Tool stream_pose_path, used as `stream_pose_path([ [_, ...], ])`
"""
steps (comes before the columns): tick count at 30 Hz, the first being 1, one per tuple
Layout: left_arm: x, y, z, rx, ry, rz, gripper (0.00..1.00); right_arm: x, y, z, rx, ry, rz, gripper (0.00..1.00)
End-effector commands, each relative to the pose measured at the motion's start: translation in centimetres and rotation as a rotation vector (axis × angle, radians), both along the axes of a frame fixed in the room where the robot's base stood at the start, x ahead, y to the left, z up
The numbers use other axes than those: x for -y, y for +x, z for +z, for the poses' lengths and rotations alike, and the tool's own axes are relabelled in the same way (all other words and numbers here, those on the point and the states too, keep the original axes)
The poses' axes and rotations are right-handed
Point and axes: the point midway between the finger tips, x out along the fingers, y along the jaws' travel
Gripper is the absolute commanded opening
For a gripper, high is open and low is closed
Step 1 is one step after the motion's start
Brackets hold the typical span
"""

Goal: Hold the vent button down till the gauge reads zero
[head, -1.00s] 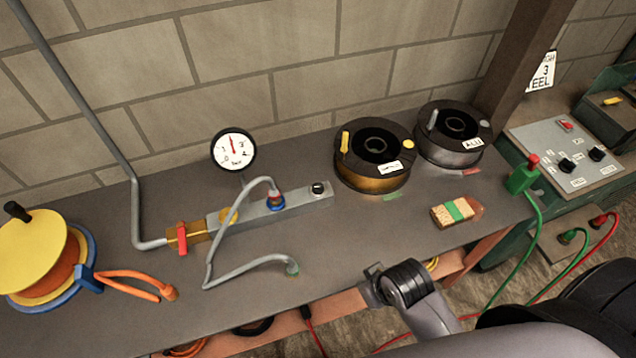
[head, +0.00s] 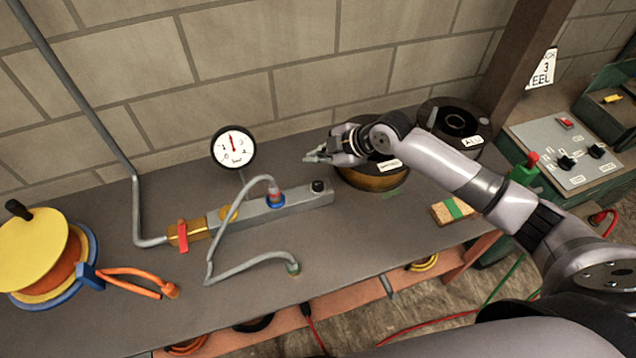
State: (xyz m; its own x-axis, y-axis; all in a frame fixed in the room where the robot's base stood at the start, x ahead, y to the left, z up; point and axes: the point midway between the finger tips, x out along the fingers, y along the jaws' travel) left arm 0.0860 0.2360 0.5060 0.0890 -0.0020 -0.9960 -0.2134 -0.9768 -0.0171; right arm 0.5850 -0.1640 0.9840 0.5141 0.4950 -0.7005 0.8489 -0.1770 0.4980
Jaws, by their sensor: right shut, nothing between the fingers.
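The vent button is a small black knob (head: 318,186) on the right end of the grey manifold block (head: 290,204), on the bench. The round white gauge (head: 233,148) stands behind the block; its red needle points nearly straight up, not at the 0 at lower left. My right gripper (head: 310,157) is shut and empty. It shows above and behind the knob in the picture, its tips pointing left, apart from the knob. My right arm hides part of the brass wire spool (head: 372,181). My left gripper is not in view.
A red-handled valve (head: 183,236) sits left of the block. A grey hose (head: 238,260) loops in front. A yellow reel (head: 35,250) stands at left. A second spool (head: 455,122) and a brush (head: 452,210) lie right. The bench front is mostly clear.

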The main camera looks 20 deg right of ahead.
Motion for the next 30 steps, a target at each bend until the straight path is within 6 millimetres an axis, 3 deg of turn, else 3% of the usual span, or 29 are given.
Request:
stream_pose_path([
  [17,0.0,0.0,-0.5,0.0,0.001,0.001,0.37,0.3,0.4,-0.3,0.009,-0.003,0.003,0.0],
  [30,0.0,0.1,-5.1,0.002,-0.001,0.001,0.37,0.3,0.4,-5.8,0.008,-0.003,0.002,0.0],
])
